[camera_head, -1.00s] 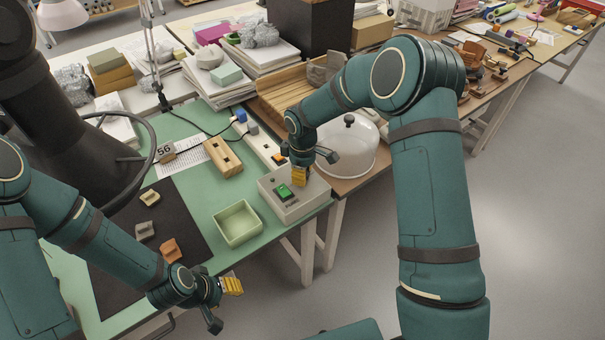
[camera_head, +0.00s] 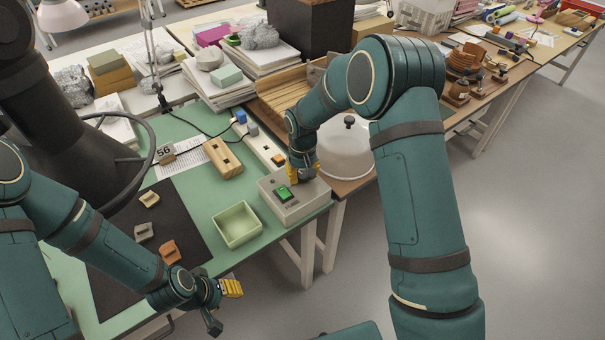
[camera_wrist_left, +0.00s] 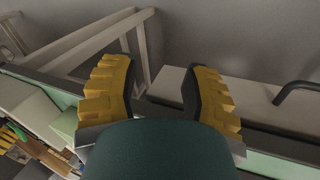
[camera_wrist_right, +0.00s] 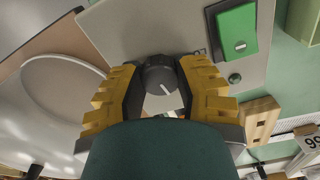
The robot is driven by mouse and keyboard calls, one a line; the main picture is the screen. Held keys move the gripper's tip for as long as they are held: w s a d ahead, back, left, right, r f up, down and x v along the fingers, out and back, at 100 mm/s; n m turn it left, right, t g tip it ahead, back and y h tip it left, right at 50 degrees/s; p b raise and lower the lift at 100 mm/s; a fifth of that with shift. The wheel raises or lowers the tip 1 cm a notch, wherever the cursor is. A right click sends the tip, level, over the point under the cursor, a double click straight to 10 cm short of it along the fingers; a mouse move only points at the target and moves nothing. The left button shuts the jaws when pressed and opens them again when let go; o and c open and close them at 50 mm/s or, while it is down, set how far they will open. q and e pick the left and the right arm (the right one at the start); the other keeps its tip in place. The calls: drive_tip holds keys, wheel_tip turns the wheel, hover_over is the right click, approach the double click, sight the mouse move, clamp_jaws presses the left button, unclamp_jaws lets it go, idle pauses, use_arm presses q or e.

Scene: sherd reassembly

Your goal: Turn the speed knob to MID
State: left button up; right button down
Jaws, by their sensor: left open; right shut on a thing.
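The speed knob (camera_wrist_right: 160,76) is a dark round dial with a white pointer line, on a grey control box (camera_head: 297,213). In the right wrist view it sits between the yellow fingers of my right gripper (camera_wrist_right: 158,92), which is shut on it. The pointer slants toward the lower right of that view. The scale labels are mostly hidden. A green switch (camera_wrist_right: 237,30) is on the same box face; it also shows in the head view (camera_head: 285,193). My left gripper (camera_wrist_left: 160,92) is open and empty, off the front edge of the table.
A pale green tray (camera_head: 237,226) stands left of the box. A white dome (camera_head: 346,150) stands behind it on the right. A wooden block (camera_head: 222,158), a power strip (camera_head: 262,146) and a dark mat (camera_head: 150,235) with several sherds lie on the green table.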

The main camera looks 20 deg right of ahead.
sight(303, 175)
drive_tip(key=shift+m, duration=0.9)
drive_tip(key=shift+s, duration=0.1)
drive_tip(key=c, duration=0.6)
unclamp_jaws()
drive_tip(key=shift+f, duration=0.1)
drive_tip(key=shift+o, duration=0.2)
wheel_tip(303, 175, up, 12)
